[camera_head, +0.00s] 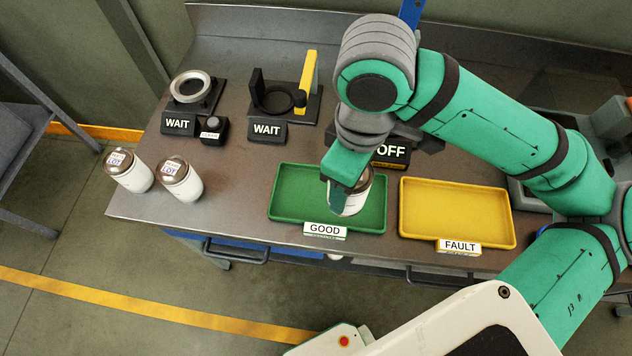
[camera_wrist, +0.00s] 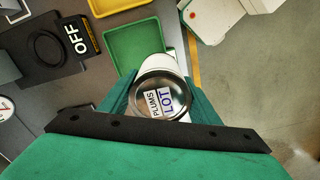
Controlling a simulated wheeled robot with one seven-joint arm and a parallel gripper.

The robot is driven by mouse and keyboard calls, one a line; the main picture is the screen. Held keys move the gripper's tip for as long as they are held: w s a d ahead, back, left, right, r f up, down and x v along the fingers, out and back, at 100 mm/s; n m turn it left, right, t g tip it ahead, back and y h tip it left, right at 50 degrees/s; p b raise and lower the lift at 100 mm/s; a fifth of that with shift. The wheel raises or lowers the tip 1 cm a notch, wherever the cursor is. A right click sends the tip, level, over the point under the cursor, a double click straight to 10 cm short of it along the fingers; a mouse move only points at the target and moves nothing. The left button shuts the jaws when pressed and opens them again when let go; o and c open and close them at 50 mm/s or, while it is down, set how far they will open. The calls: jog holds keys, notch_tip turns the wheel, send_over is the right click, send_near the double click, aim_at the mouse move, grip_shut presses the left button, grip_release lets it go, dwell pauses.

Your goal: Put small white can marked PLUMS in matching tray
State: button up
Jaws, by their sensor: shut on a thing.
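My gripper (camera_head: 347,186) is shut on a small white can (camera_head: 352,204) with a silver lid. In the wrist view the can (camera_wrist: 162,92) stands between the two green fingers (camera_wrist: 160,98), and its lid label reads PLUMS and LOT. In the head view the can is upright over the green tray (camera_head: 285,205) marked GOOD, right of the tray's middle. I cannot tell whether its base touches the tray floor. The green tray also shows in the wrist view (camera_wrist: 130,48), just beyond the can. The yellow tray (camera_head: 456,212) marked FAULT lies to the right, empty.
Two white cans (camera_head: 129,171) (camera_head: 181,180) stand at the table's left front. Two dark fixtures (camera_head: 192,93) (camera_head: 283,100) with WAIT signs stand behind. An OFF sign (camera_head: 391,152) stands behind the trays. The table's front edge runs close to the trays.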

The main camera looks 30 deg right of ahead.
jog(key=shift+w+a+f, duration=0.85)
jog(key=shift+w+f, duration=0.8)
jog(key=shift+f, duration=0.3)
jog(key=shift+w+a+f, duration=0.9)
jog(key=shift+w+f, duration=0.75)
jog(key=shift+f, duration=0.3)
jog(key=shift+w+a+f, duration=0.85)
jog(key=shift+w+f, duration=0.8)
jog(key=shift+f, duration=0.3)
jog(key=shift+f, duration=0.15)
jog(key=o, duration=1.5)
notch_tip(320, 180, up, 12)
jog(key=shift+r, duration=0.15)
